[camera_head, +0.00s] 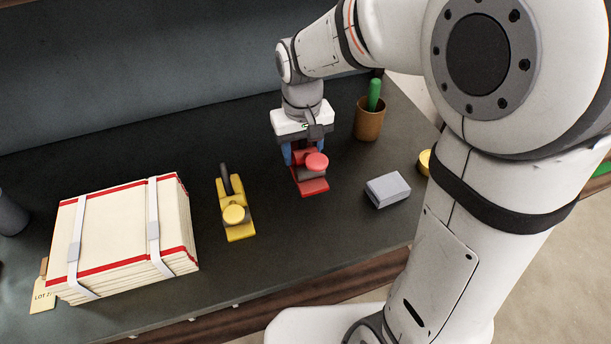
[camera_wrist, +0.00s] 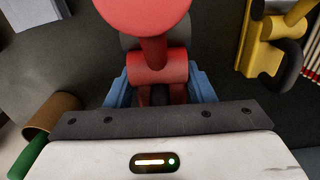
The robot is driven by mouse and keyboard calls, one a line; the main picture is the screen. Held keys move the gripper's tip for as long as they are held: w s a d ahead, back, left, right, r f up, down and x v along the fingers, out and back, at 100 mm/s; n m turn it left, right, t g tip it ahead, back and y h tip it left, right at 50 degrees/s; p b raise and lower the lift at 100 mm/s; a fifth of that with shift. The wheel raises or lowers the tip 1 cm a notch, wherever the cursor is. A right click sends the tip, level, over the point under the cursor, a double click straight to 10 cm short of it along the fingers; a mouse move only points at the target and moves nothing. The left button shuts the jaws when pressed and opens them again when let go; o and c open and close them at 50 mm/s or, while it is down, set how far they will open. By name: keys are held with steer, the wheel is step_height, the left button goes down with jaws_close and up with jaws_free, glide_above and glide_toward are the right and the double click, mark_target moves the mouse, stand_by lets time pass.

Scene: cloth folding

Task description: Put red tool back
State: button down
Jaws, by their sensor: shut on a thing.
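The red tool (camera_head: 313,186) has a flat red base, a dark grey middle and a round red knob. My gripper (camera_head: 303,158) points down from above with its blue fingers on either side of the tool's body and is shut on it. In the wrist view the red tool (camera_wrist: 158,62) sits between the blue fingers of my gripper (camera_wrist: 160,90), its knob toward the top edge. The tool is at or close to the dark table top; I cannot tell whether it touches. Its rear part is hidden by the gripper.
A yellow tool (camera_head: 237,215) with a dark handle stands to the left. Farther left is a strapped cream stack (camera_head: 125,235) with red edges. A grey block (camera_head: 388,190) lies to the right, and a brown cup (camera_head: 369,122) with a green item stands behind. Bare table (camera_head: 290,245) lies in front.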

steer(key=shift+f+b, duration=0.35)
steer(key=shift+f, duration=3.35)
steer(key=shift+f, duration=0.15)
steer(key=c, duration=0.6)
jaws_free()
steer(key=shift+c, duration=0.2)
